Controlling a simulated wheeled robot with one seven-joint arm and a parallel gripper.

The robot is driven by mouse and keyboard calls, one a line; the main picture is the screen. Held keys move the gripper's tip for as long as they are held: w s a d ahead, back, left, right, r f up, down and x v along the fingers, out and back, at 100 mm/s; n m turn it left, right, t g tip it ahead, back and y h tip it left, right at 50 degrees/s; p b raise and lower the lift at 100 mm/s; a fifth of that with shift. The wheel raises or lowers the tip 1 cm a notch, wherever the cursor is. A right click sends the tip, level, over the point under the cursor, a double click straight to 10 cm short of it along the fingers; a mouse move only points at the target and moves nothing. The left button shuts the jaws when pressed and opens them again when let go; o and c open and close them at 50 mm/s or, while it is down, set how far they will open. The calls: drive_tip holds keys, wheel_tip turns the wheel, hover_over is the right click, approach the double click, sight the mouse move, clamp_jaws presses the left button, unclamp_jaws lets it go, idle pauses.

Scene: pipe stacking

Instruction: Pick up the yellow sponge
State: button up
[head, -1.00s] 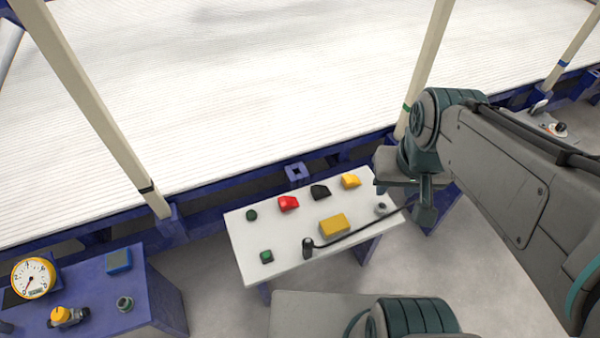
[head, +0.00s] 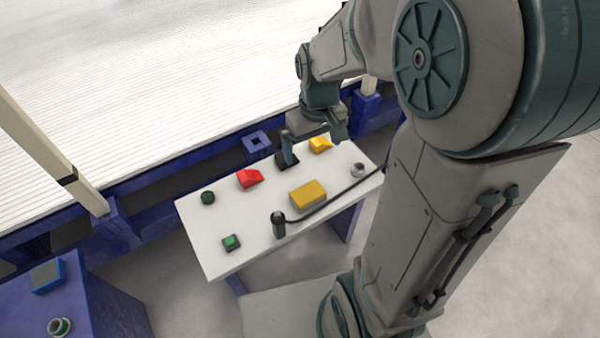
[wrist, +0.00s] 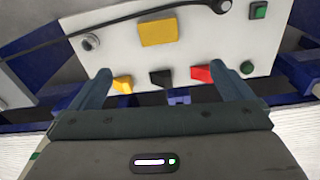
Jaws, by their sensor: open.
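The yellow sponge (head: 308,195) is a rectangular block lying flat on the white panel table (head: 225,215), right of its middle. In the wrist view the sponge (wrist: 158,31) lies near the top, beyond the fingertips and roughly centred between them. My gripper (head: 313,147) is open and empty, above the far edge of the table. It is apart from the sponge, which lies nearer to my body. The two gripper fingers (wrist: 160,70) stand wide apart in the wrist view.
Red (head: 249,179), black (head: 286,161) and yellow (head: 320,144) rockers line the panel's far side; a finger partly covers the black one. A black lever (head: 278,224) with a long rod lies beside the sponge. A green button (head: 231,242) sits at the near left.

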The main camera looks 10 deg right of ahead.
drive_tip(key=n+b, duration=0.1)
drive_tip(key=b, duration=0.4)
hover_over(308, 192)
wheel_tip(308, 192, down, 11)
drive_tip(key=shift+g, duration=0.4)
wheel_tip(308, 192, down, 8)
drive_tip(key=shift+w+d+r+b, duration=0.1)
drive_tip(key=shift+d+b, duration=0.05)
drive_tip(key=shift+b, duration=1.1)
drive_tip(key=f+b, duration=0.2)
drive_tip(key=f, duration=0.3)
drive_tip(key=shift+a+f+b, duration=0.15)
drive_tip(key=shift+a+b, duration=0.05)
drive_tip(key=shift+b, duration=0.15)
drive_tip(key=c, duration=0.8)
